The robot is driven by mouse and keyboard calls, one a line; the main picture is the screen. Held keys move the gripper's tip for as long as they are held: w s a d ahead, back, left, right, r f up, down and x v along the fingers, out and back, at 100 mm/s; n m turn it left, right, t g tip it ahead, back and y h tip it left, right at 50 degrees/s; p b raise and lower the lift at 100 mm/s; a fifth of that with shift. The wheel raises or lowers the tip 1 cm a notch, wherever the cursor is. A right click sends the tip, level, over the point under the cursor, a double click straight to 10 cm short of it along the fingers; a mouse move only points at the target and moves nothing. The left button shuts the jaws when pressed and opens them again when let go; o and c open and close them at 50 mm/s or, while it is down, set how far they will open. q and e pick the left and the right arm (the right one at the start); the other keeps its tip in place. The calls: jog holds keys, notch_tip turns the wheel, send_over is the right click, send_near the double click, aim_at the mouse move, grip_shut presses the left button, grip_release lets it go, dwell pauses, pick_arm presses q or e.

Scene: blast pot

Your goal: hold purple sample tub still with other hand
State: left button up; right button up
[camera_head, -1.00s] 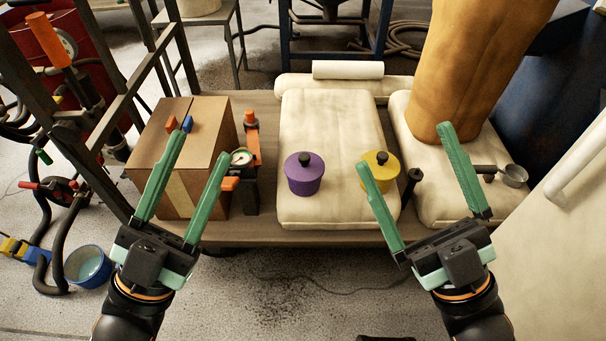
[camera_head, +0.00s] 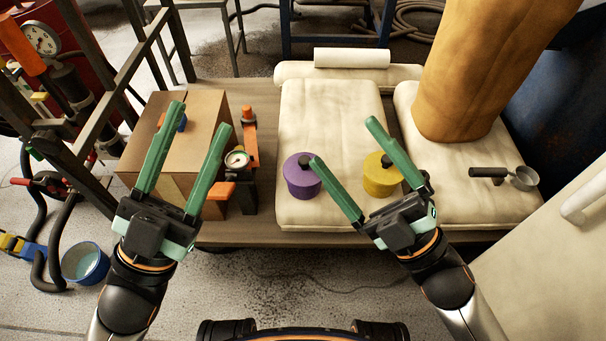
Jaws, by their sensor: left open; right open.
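The purple sample tub (camera_head: 302,182) stands upright with its dark-knobbed lid on, on the cream sack in the middle of the bench. My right gripper (camera_head: 342,140) is open; its left fingertip overlaps the right edge of the purple tub's lid in the head view. I cannot tell whether it touches. A yellow tub (camera_head: 381,178) stands to the right, seen between the two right fingers and partly hidden by them. My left gripper (camera_head: 199,115) is open and empty, in front of the cardboard box, left of the purple tub.
A cardboard box (camera_head: 205,110) and an orange-handled gauge tool (camera_head: 239,160) stand left of the sack. A metal scoop (camera_head: 522,179) lies on the right sack (camera_head: 460,200), by a tall tan sack (camera_head: 480,70). The cream sack (camera_head: 325,110) is clear behind the tubs.

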jog(key=w+a+f+n+g+p, duration=0.1)
jog(key=w+a+f+n+g, duration=0.3)
jog(key=f+n, duration=0.35)
pick_arm(q)
notch_tip(320, 180, up, 5)
jog(key=p, duration=0.3)
pick_arm(e)
jog(key=n+g+h, duration=0.6)
jog(key=n+h, duration=0.1)
jog(key=n, duration=1.1)
send_near(308, 179)
jog(key=w+f, duration=0.1)
jog(key=f, duration=0.1)
jog(key=w+f, duration=0.1)
jog(key=shift+w+a+f, duration=0.15)
jog(key=shift+f, duration=0.25)
jog(key=b+x, duration=0.4)
jog(key=x, duration=0.4)
jog(key=shift+w+f, duration=0.2)
jog(key=shift+f, duration=0.05)
jog(key=shift+w+a+f+b, duration=0.25)
jog(key=shift+w+a+b, duration=0.15)
jog(key=shift+a+b, duration=0.15)
pick_arm(q)
notch_tip(308, 179, down, 5)
jog(key=shift+f, duration=0.2)
pick_arm(e)
jog(key=shift+c, duration=0.2)
jog(key=c, duration=0.9)
